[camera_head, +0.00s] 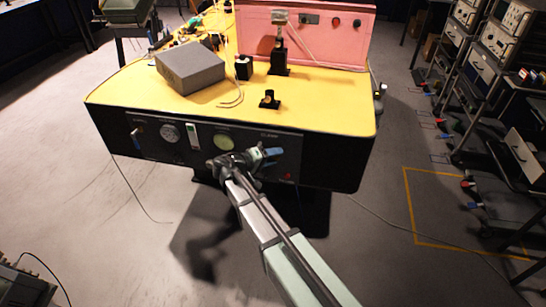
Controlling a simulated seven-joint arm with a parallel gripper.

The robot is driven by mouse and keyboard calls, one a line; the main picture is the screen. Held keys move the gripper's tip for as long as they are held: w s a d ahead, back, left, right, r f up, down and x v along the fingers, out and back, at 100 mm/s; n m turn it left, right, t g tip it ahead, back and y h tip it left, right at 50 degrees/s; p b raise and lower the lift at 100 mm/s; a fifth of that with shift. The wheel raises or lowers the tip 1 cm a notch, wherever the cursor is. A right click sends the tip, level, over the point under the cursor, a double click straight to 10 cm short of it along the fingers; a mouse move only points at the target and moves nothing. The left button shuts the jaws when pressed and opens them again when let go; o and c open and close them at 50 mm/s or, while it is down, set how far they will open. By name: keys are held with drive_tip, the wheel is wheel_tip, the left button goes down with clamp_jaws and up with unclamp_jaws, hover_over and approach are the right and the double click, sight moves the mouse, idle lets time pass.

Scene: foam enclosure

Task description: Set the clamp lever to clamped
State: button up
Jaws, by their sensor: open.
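The clamp lever (271,152) has a blue handle and sits on the dark front panel (293,166) of the yellow-topped bench, under a label reading "CLAMP". It points right and looks roughly level. Which setting this is I cannot tell. My gripper (259,156) is open at the front panel, at the lever's left end. The arm reaches up to it from the lower right. The gripper covers the lever's base, and I cannot tell whether the fingers touch the handle.
The panel also carries a blue-tipped lever (137,134), a round gauge (169,133), a white switch plate (193,136) and a pale green dial (224,142). A grey box (190,68) and small black fixture (269,99) stand on the yellow top (330,110). Floor in front is mostly clear.

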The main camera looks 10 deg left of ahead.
drive_tip(key=shift+c, duration=0.3)
clamp_jaws()
drive_tip(key=shift+a+f, duration=0.1)
idle(0.4)
drive_tip(key=shift+a+f+m+g+y, duration=0.2)
drive_tip(key=shift+f+m+y, duration=0.1)
drive_tip(key=shift+m+y, duration=0.2)
drive_tip(key=shift+a+f+m+g+y, duration=0.15)
drive_tip(key=shift+f+m+g+y, duration=0.1)
drive_tip(key=shift+m+y, duration=0.25)
drive_tip(key=shift+a+f+m+g+y, duration=0.15)
drive_tip(key=shift+a+f+m+y, duration=0.25)
drive_tip(key=shift+a+m+y, duration=0.65)
drive_tip(key=shift+a+f+m+g+y, duration=0.15)
drive_tip(key=shift+a+f+m+y, duration=0.35)
drive_tip(key=shift+y, duration=1.1)
drive_tip(key=shift+a+f+m+g+y, duration=0.2)
drive_tip(key=shift+a+m+y, duration=0.35)
drive_tip(key=shift+a+y, duration=0.6)
drive_tip(key=shift+d+y, duration=0.2)
drive_tip(key=shift+y, duration=0.1)
